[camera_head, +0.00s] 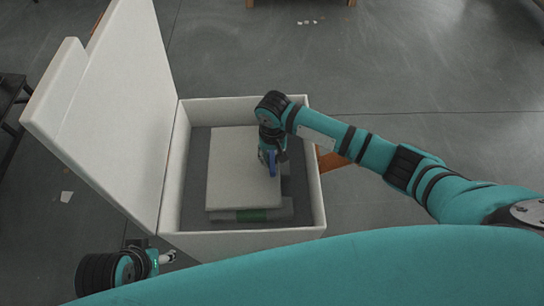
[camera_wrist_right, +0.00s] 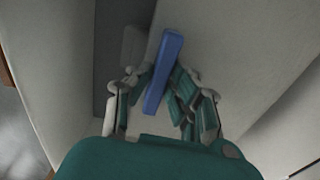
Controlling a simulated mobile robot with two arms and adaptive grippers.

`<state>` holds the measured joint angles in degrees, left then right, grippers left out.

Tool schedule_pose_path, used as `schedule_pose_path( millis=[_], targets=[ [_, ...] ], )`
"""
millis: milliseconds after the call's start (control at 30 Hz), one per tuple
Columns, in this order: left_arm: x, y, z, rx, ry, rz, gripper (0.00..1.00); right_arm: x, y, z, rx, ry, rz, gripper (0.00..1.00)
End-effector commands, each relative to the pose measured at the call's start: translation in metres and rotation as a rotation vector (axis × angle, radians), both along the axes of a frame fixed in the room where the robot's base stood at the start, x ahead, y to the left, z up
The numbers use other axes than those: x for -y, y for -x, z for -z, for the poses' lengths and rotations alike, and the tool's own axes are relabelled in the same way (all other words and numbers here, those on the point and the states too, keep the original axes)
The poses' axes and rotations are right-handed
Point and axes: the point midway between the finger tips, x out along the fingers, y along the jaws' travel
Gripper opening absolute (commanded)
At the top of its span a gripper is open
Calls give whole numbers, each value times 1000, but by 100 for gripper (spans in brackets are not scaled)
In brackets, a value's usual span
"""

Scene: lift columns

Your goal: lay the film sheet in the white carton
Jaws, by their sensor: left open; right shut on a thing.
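The white carton (camera_head: 248,242) stands open on the floor, its tall lid (camera_head: 120,95) tilted up on the left. A flat pale slab (camera_head: 232,165) lies inside. I cannot tell whether this is the film sheet. My right gripper (camera_head: 270,156) points down inside the carton over the slab's right edge, shut on a blue bar (camera_head: 272,165). In the right wrist view the blue bar (camera_wrist_right: 163,72) sits between the fingers, against a pale surface. I cannot tell whether the bar is joined to the slab. My left gripper (camera_head: 168,256) is open and empty outside the carton's front left corner.
Under the slab's front edge, a green piece (camera_head: 252,214) and grey blocks (camera_head: 282,208) show inside the carton. An orange thing (camera_head: 332,160) lies beside the carton's right wall. A dark stand (camera_head: 10,95) is at the far left. The floor behind is mostly clear.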

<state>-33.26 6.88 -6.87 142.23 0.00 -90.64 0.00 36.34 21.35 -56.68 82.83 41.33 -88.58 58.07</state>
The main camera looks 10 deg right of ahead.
Motion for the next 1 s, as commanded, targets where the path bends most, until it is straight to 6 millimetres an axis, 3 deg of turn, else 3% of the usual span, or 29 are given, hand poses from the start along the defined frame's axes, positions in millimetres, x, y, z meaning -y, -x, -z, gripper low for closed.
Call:
schedule_pose_path(
  millis=[467, 500, 667, 1000],
  targets=[
    [0, 0, -2, -1, 0, 0, 40, -1, 0, 10, -2, -1, 0, 0],
    [0, -1, -2, -1, 0, 0, 40, 0, 0, 10, -1, -1, -1, 20],
    [0, -1, -1, -1, 0, 0, 40, 0, 0, 10, 0, -1, -1, 41],
    [0, 0, 1, -2, 0, 0, 40, 0, -1, 6, 2, -2, -1, 41]
  ],
)
